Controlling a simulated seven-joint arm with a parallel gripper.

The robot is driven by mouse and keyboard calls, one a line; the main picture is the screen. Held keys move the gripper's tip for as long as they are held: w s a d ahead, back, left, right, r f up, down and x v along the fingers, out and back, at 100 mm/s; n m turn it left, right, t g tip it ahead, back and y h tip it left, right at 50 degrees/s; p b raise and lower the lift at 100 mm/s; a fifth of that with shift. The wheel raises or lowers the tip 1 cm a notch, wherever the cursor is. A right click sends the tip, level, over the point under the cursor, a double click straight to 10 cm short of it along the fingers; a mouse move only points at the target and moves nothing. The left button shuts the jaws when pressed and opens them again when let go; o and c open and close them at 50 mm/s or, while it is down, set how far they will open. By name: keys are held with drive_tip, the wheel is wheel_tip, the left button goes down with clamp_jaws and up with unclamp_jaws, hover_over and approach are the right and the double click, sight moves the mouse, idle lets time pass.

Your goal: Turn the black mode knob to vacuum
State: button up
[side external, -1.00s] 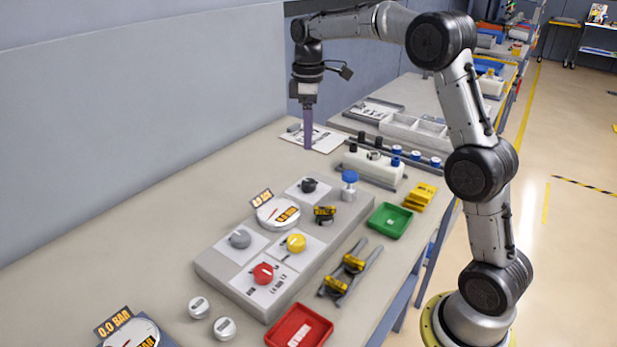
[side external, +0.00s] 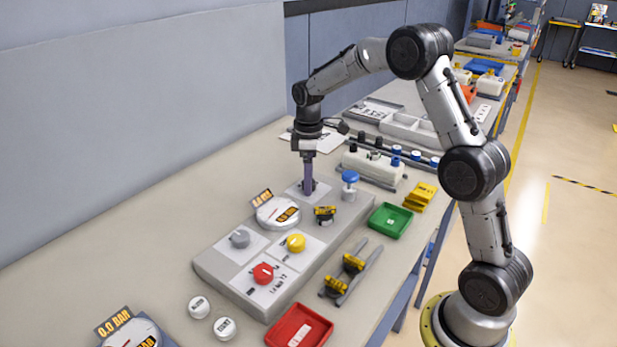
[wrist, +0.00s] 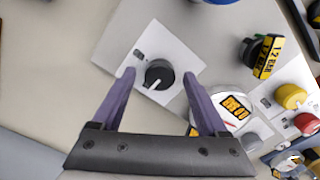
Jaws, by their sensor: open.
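The black mode knob (wrist: 158,75) sits on a white plate (wrist: 183,57) at the far end of the grey panel (side external: 213,262). In the wrist view its pale pointer line slants toward the lower left, and small dark marks stand beside it on the plate. My gripper (wrist: 158,78) is open, with its two purple fingers on either side of the knob in that view. In the side view my gripper (side external: 308,191) points straight down over the knob and hides most of it. I cannot tell whether the fingertips touch the knob.
A gauge (side external: 277,212) stands close to the knob's plate. Grey (side external: 240,239), yellow (side external: 296,243) and red (side external: 263,273) knobs share the panel. A blue-topped part (side external: 350,180) stands just right of my gripper. Green (side external: 391,219) and red (side external: 300,327) trays lie along the table's right side.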

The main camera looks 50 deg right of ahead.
drive_tip(key=shift+c, duration=0.3)
clamp_jaws()
drive_tip(key=m, duration=0.4)
drive_tip(key=shift+m, duration=0.3)
drive_tip(key=m, duration=0.4)
drive_tip(key=shift+r+m, duration=0.1)
drive_tip(key=shift+m, duration=0.2)
drive_tip(key=m, duration=0.4)
drive_tip(key=shift+m, duration=2.4)
